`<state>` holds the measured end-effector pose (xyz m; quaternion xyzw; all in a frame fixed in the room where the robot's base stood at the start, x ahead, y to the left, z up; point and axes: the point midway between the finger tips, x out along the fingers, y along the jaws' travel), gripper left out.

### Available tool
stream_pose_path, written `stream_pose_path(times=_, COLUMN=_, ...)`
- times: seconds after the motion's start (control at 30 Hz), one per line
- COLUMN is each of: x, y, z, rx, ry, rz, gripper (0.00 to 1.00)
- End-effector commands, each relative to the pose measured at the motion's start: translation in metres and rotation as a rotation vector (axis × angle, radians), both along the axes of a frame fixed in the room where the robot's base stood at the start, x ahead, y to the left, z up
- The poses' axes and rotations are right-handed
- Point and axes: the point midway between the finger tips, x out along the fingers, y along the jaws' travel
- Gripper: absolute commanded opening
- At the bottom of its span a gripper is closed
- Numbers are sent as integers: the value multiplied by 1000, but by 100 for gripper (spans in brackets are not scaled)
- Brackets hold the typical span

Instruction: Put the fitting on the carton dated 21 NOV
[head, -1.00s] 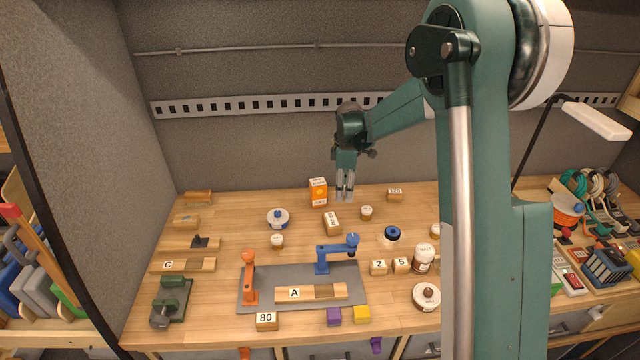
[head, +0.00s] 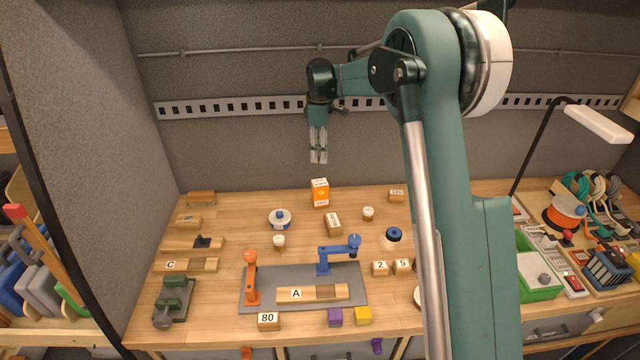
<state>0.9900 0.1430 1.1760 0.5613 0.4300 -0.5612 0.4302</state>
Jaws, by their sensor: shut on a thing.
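My gripper (head: 318,158) points down in the air, in front of the grey back wall and above the back of the table. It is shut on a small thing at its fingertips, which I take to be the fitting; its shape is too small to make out. An orange and white carton (head: 320,192) stands upright on the table just below my gripper, clear of it. Its print is too small to read, so I cannot tell whether it bears 21 NOV.
A labelled wooden block (head: 333,223) and a small white-lidded jar (head: 368,213) stand near the carton. A blue-and-white spool (head: 279,218) lies left of them. A blue clamp arm (head: 338,252) stands on the grey mat (head: 290,272). My arm hides the table's right part.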

Motion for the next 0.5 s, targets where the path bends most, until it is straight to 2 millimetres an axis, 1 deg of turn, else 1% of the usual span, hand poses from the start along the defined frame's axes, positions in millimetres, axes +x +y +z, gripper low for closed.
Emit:
stream_pose_path(times=0.17, x=0, y=0, z=-1, rx=0, ry=0, rz=0, gripper=11)
stream_pose_path(times=0.27, x=0, y=0, z=-7, rx=0, ry=0, rz=0, gripper=11)
stream_pose_path(times=0.37, x=0, y=0, z=-18, rx=0, ry=0, rz=0, gripper=11)
stream_pose_path(times=0.5, x=0, y=0, z=-38, rx=0, ry=0, rz=0, gripper=11)
